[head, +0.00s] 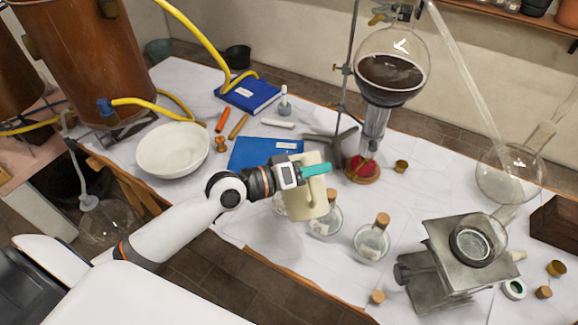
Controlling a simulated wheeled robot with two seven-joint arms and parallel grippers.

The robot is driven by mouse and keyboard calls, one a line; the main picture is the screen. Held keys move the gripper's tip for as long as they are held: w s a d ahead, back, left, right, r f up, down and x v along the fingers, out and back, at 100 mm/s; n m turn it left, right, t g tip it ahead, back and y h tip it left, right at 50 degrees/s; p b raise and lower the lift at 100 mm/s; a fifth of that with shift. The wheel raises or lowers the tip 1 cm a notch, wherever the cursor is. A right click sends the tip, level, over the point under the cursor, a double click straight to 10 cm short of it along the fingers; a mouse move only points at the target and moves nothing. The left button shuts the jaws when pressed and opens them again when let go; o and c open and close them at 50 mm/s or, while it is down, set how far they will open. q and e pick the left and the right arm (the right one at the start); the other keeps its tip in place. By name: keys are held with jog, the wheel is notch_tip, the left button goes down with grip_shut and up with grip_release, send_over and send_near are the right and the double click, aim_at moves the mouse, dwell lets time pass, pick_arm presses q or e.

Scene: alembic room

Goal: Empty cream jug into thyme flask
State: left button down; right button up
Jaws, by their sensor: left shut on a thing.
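The cream jug (299,205) is held above the white-covered table, just right of the picture's centre. My left gripper (314,170) is shut on it near its top; its teal fingers show at the jug's upper edge. The jug looks roughly upright, and its contents are hidden. Small corked glass flasks with pale labels stand below and right of it: one flask (326,222) close beside the jug, partly covered by it, and another flask (371,241) further right. More glass shows behind the jug's left side. The labels are too small to read, so I cannot tell which is the thyme flask. My right gripper is out of view.
A round flask of dark liquid (391,70) hangs on a stand behind. A white bowl (173,149), blue folder (262,153) and blue book (249,94) lie left and back. A loose cork (377,297) lies near the front edge.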

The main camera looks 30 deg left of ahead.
aim_at(321, 211)
pick_arm(q)
jog(key=shift+s+d+f+m, duration=0.2)
jog(key=shift+s+d+m, duration=0.1)
jog(key=shift+s+d, duration=0.1)
jog(key=shift+s+d+f+m+t, duration=0.2)
jog(key=shift+s+d+f+m, duration=0.25)
jog(key=shift+s+d+m, duration=0.15)
jog(key=shift+s+d+f+m+t, duration=0.2)
jog(key=shift+s+d+f+m, duration=0.25)
jog(key=shift+s, duration=0.25)
jog(key=s+d+f+m+t+b, duration=0.1)
jog(key=s+d+f+m+b, duration=0.2)
jog(key=f+m+b, duration=0.3)
jog(key=shift+s+d+f+m+t, duration=0.25)
jog(key=shift+s+f+m+t, duration=0.1)
jog(key=shift+f+m, duration=0.4)
dwell(1.0)
